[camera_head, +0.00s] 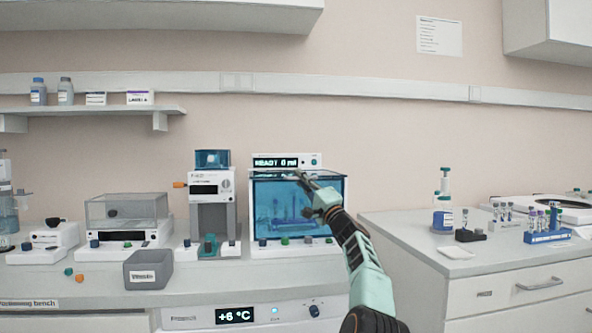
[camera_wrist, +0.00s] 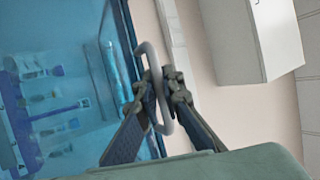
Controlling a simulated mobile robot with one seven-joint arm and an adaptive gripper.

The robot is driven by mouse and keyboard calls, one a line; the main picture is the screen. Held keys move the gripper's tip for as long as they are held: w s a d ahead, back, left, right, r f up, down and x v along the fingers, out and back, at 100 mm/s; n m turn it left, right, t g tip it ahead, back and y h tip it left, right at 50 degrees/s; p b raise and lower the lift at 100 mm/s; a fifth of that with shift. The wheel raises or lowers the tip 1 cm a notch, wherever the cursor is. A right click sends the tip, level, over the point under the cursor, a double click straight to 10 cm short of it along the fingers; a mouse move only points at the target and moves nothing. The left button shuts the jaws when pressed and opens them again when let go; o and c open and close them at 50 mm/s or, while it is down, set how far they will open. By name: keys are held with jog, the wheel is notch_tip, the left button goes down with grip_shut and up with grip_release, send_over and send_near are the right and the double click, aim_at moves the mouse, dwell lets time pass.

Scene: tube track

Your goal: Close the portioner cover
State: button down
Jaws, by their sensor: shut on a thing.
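The portioner (camera_head: 335,242) is a white machine on the left bench, with a display reading "READY 0 ml" on top. Its blue see-through cover (camera_head: 275,208) shows across its front, with tubes dimly visible behind it. The cover also fills the left of the wrist view (camera_wrist: 60,60). My gripper (camera_head: 304,178) is at the cover's upper edge. In the wrist view my gripper (camera_wrist: 166,88) is shut on a grey loop handle (camera_wrist: 143,50) beside the cover's edge. I cannot tell whether the cover is fully down.
A grey-and-white device with a small blue top (camera_head: 212,195) stands left of the portioner. Further left are a clear-lidded box (camera_head: 128,212) and a grey waste bin (camera_head: 148,270). The right bench (camera_head: 400,235) holds a blue bottle (camera_head: 443,218) and tube racks (camera_head: 547,236).

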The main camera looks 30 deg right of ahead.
jog(key=shift+a+f+y, duration=0.25)
jog(key=shift+f+y, duration=0.05)
jog(key=shift+f, duration=0.5)
jog(key=c, duration=2.3)
grip_release()
jog(key=shift+c, duration=0.2)
jog(key=shift+d+r, duration=0.1)
jog(key=shift+r, duration=0.05)
jog(key=shift+s+d+r, duration=0.1)
jog(key=shift+s, duration=0.05)
jog(key=a+v, duration=0.1)
jog(key=v, duration=1.1)
jog(key=shift+d, duration=0.3)
